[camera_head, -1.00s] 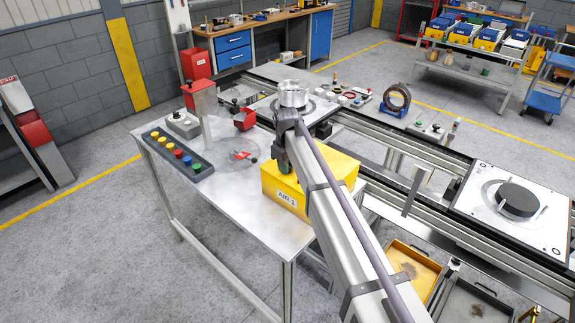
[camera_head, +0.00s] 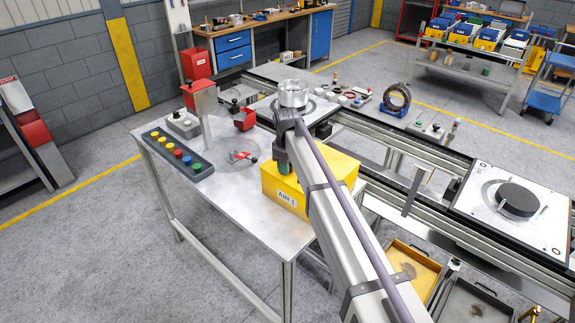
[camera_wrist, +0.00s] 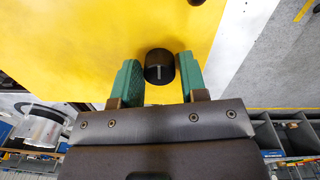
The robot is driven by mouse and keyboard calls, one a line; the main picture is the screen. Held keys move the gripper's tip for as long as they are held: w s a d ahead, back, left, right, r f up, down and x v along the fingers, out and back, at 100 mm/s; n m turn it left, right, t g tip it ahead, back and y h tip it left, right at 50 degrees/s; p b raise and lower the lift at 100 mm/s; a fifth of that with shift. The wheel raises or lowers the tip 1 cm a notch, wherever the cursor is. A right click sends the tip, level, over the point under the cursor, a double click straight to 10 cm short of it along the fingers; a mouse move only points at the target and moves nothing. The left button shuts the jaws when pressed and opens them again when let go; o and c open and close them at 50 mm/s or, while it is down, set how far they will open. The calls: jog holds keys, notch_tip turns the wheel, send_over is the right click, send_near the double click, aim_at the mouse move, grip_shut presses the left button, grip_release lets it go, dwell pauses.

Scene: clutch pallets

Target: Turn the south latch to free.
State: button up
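A black round knob (camera_wrist: 159,66) with a short white mark stands on a yellow surface (camera_wrist: 80,45) in the wrist view. The mark lies across the picture. My gripper (camera_wrist: 160,72) has green fingers, one on each side of this knob. Whether they press on it or leave a thin gap cannot be told. Part of another dark round piece (camera_wrist: 196,2) shows at the top edge. In the head view my gripper (camera_head: 283,163) is over the yellow box (camera_head: 285,191) labelled AIR 1. My arm hides part of the box top and the knob. No label shows which knob is south.
The box stands on a grey table (camera_head: 235,215) with a button strip (camera_head: 178,155), a red stand (camera_head: 200,98) and a clear disc (camera_head: 242,152) with a red piece. A conveyor rail carries a pallet (camera_head: 470,205) with a black disc (camera_head: 517,199) at the right.

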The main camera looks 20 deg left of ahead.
jog(key=o, duration=0.3)
jog(key=shift+r, duration=0.1)
notch_tip(320, 180, up, 11)
jog(key=p, duration=1.1)
jog(key=shift+s, duration=0.15)
jog(key=shift+f, duration=0.2)
